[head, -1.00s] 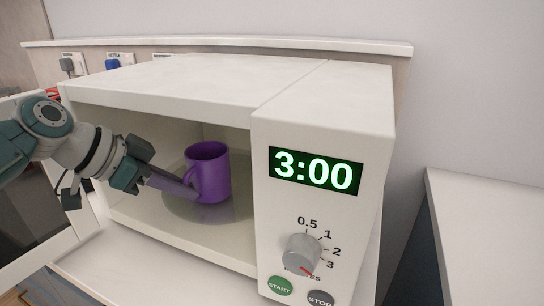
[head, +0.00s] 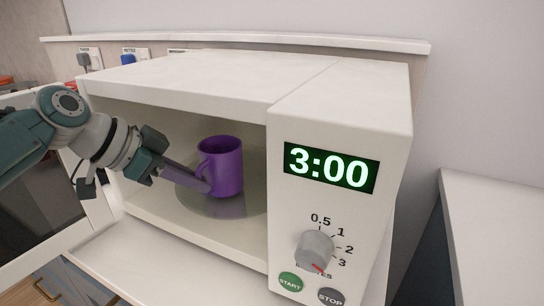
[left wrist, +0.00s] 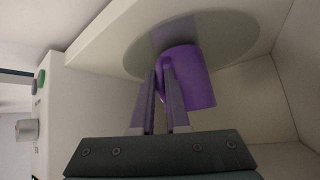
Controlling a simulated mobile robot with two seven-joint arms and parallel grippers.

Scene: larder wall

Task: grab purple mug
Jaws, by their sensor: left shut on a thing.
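The purple mug (head: 226,165) stands upright on the round turntable (head: 213,207) inside the open microwave (head: 215,80). My left gripper (head: 204,187) reaches in from the left, and its fingers are shut on the mug's handle side. In the left wrist view the mug (left wrist: 190,80) is just beyond the fingertips of the gripper (left wrist: 164,68), which close together at its handle. The handle is partly hidden by the fingers. My right gripper is in neither view.
The microwave door (head: 50,215) stands open at the left, beside my arm. The microwave's control panel, with a display (head: 329,168) reading 3:00 and a dial (head: 314,249), is right of the opening. A white counter (head: 500,220) at the right is bare.

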